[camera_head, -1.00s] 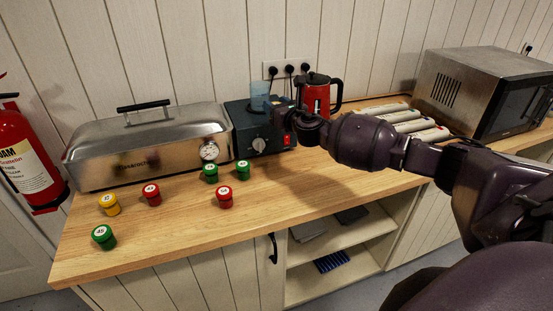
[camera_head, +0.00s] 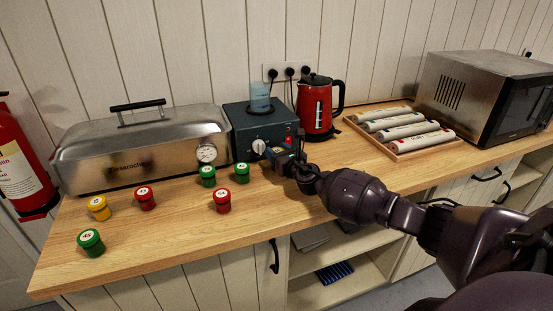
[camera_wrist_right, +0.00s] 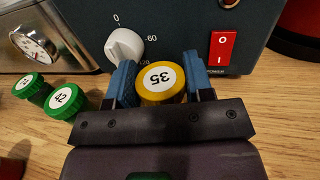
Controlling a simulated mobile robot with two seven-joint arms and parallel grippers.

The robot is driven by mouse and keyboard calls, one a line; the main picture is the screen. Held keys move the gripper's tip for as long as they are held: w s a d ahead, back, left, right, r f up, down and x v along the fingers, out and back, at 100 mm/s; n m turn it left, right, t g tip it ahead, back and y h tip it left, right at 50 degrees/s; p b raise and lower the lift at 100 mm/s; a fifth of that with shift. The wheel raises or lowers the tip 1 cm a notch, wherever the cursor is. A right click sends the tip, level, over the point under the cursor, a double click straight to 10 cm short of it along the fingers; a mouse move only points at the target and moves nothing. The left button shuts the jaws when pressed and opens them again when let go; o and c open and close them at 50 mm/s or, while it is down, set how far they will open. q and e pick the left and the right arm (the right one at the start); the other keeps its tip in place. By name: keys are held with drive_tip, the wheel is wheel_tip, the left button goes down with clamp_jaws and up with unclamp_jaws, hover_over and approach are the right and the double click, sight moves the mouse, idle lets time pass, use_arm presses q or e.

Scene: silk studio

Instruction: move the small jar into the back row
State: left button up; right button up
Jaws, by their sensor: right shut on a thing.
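My right gripper (camera_head: 282,156) is shut on a yellow-lidded jar labelled 35 (camera_wrist_right: 162,80), held between its blue fingers in front of the dark heater box's dial. In the head view the gripper mostly hides this jar. Other jars stand left of it on the counter. A yellow jar (camera_head: 98,208), a red jar (camera_head: 145,198) and two green jars, one left (camera_head: 207,177) and one right (camera_head: 242,174), stand near the steel box. A red jar (camera_head: 222,202) and a green jar (camera_head: 90,243) stand nearer the front edge. My left gripper is out of view.
The steel lidded box (camera_head: 140,150) with a gauge and the heater box (camera_head: 262,130) with a blue beaker (camera_head: 260,97) stand behind the jars. A red kettle (camera_head: 317,108), a wooden tray of tubes (camera_head: 405,132) and a microwave (camera_head: 490,95) are to the right. Counter is clear at front centre.

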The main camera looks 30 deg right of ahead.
drive_tip(key=shift+f, duration=0.75)
drive_tip(key=o, duration=1)
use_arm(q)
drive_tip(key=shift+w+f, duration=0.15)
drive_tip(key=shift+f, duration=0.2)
use_arm(e)
drive_tip(key=shift+r, duration=0.25)
drive_tip(key=s, duration=0.5)
drive_tip(key=s+p, duration=0.1)
drive_tip(key=s, duration=0.4)
drive_tip(key=shift+s+a+f, duration=0.1)
drive_tip(key=shift+s+a, duration=0.1)
drive_tip(key=shift+s, duration=0.7)
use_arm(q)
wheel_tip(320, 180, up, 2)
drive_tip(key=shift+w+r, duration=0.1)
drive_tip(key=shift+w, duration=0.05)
use_arm(e)
drive_tip(key=shift+s, duration=0.1)
